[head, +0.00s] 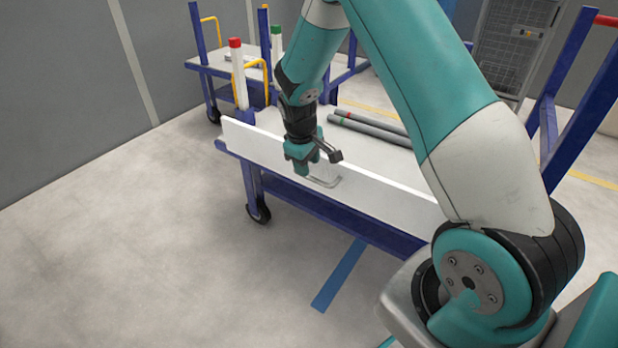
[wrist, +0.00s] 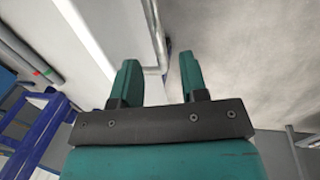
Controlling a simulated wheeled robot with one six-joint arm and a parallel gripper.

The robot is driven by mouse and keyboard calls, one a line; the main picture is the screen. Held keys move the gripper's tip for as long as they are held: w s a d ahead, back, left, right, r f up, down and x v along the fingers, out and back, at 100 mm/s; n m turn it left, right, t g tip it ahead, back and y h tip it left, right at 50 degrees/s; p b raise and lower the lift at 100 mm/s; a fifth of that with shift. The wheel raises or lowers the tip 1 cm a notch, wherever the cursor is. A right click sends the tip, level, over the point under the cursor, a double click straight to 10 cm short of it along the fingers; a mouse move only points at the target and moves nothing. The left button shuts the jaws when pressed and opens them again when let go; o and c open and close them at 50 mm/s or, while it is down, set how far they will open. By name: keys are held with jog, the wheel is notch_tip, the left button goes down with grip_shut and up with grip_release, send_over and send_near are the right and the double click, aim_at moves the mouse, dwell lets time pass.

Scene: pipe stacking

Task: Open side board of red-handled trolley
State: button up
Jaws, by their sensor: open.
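The near trolley has a blue frame (head: 375,232) and a red-topped post (head: 235,43). Its white side board (head: 240,137) stands upright along the near edge. A grey bent-bar handle (head: 325,182) sticks out from the board. My gripper (head: 302,170) is down at the board, by the handle's left end. In the wrist view, my gripper (wrist: 158,75) has its fingers apart. The wrist view also shows the white board (wrist: 95,40) at left. I cannot tell whether the fingers touch the bar.
Several grey pipes (head: 375,127) lie on the trolley bed behind the board. A second blue trolley with a yellow handle (head: 212,27) stands behind. A mesh cabinet (head: 515,45) is at the back right. The floor at left and front (head: 120,250) is clear.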

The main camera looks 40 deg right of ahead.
jog(key=shift+w+d+f+b, duration=0.1)
jog(key=shift+d+f+b, duration=0.1)
jog(key=shift+f, duration=0.9)
jog(key=shift+w+d+f+b, duration=0.1)
jog(key=shift+d+f+b, duration=0.1)
jog(key=shift+f, duration=0.85)
jog(key=shift+c, duration=0.4)
grip_shut()
